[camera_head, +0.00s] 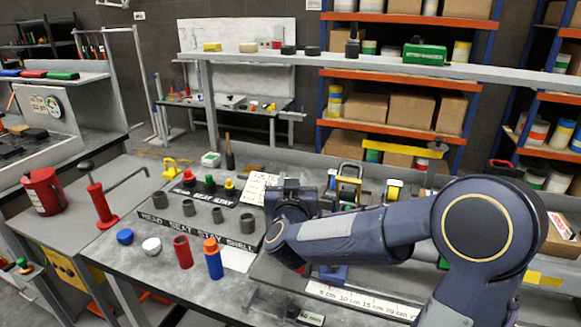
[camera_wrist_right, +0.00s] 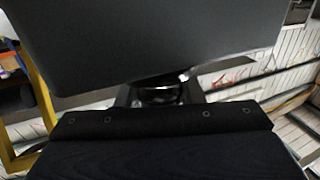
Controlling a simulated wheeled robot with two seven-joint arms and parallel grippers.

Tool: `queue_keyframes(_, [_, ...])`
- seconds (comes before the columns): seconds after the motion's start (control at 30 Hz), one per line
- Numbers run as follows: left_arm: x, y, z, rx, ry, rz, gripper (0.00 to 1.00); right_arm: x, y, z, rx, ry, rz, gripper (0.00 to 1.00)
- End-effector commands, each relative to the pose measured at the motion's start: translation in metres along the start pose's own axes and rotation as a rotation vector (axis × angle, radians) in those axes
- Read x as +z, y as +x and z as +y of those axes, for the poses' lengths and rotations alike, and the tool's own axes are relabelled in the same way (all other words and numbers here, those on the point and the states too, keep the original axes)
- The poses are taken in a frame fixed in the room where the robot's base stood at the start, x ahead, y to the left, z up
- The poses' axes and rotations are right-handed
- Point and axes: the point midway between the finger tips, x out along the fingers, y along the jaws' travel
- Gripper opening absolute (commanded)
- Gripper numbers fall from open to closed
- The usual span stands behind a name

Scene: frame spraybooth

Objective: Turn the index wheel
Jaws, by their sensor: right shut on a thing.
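My right gripper (camera_head: 291,196) is over the bench, just right of the labelled row of dark cups. Its fingertips are hard to make out in the head view. In the right wrist view two broad dark surfaces fill most of the picture, with a small dark, shiny, rounded part (camera_wrist_right: 160,96) in the gap between them. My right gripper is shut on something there. I cannot tell whether this part is the index wheel, and no wheel shows clearly in the head view. My left gripper is not in view.
A yellow-framed fixture (camera_head: 348,184) stands close right of my right gripper. A red cylinder (camera_head: 182,251) and a blue bottle with an orange top (camera_head: 213,259) stand at the front. Several dark cups (camera_head: 189,208) stand to the left. A long shelf (camera_head: 400,68) crosses above the bench.

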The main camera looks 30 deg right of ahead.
Motion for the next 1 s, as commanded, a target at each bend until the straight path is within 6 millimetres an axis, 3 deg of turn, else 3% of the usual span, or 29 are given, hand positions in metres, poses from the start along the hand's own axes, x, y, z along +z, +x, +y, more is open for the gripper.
queue_keyframes(1.0, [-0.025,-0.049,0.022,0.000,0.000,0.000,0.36,-0.001,-0.006,0.013,0.920,0.004,0.002,0.11])
